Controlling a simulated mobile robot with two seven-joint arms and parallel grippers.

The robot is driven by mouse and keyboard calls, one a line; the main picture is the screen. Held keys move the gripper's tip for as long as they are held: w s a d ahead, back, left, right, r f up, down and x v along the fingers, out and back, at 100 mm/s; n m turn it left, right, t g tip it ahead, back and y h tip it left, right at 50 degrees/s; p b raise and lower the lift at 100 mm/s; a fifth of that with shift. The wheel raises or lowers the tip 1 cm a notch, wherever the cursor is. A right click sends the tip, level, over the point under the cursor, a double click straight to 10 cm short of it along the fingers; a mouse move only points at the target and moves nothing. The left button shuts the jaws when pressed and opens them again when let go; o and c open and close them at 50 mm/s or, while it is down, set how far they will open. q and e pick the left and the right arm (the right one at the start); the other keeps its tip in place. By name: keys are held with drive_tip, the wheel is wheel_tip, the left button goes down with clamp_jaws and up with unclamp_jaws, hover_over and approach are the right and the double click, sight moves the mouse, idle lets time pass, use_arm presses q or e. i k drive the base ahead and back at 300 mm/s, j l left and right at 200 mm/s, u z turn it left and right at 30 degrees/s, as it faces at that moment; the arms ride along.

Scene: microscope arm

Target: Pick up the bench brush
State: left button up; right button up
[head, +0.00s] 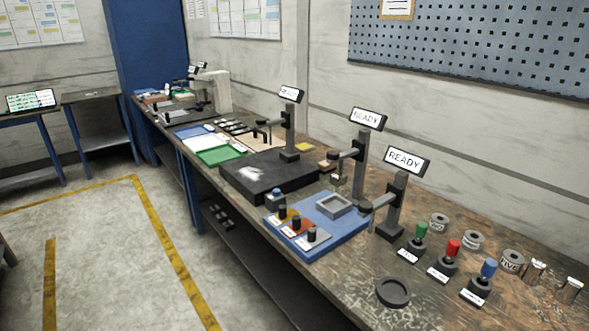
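I cannot clearly make out a bench brush. A small brown item (327,164), perhaps its wooden part, sits just behind the right end of a black slab (262,187) on the workbench; it is too small to tell. The slab has a pale dusty patch (252,172) on top. Neither of my grippers is in view.
The long workbench (440,280) runs along the wall. Several dark stands with READY screens (367,119) rise from it. A blue board (345,236) with small knobbed parts, a green tray (220,155) and colored-handled stamps (450,258) stand on it. The floor at left is clear.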

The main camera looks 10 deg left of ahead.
sight(325, 167)
drive_tip(key=i+j, duration=0.35)
drive_tip(key=j, duration=0.15)
drive_tip(key=i+j+z, duration=0.15)
drive_tip(key=i+j, duration=0.15)
drive_tip(key=j, duration=0.15)
drive_tip(key=i+j, duration=0.3)
drive_tip(key=j, duration=0.25)
drive_tip(key=i+j+z, duration=0.15)
drive_tip(key=i+j, duration=0.15)
drive_tip(key=j, duration=0.2)
drive_tip(key=i+j, duration=0.3)
drive_tip(key=j, duration=0.25)
drive_tip(key=i+j+z, duration=0.1)
drive_tip(key=i+j, duration=0.15)
drive_tip(key=j, duration=0.3)
drive_tip(key=i+j+z, duration=0.1)
drive_tip(key=i+j, duration=0.15)
drive_tip(key=j, duration=0.3)
drive_tip(key=i+j, duration=0.25)
drive_tip(key=j, duration=0.35)
drive_tip(key=z, duration=0.05)
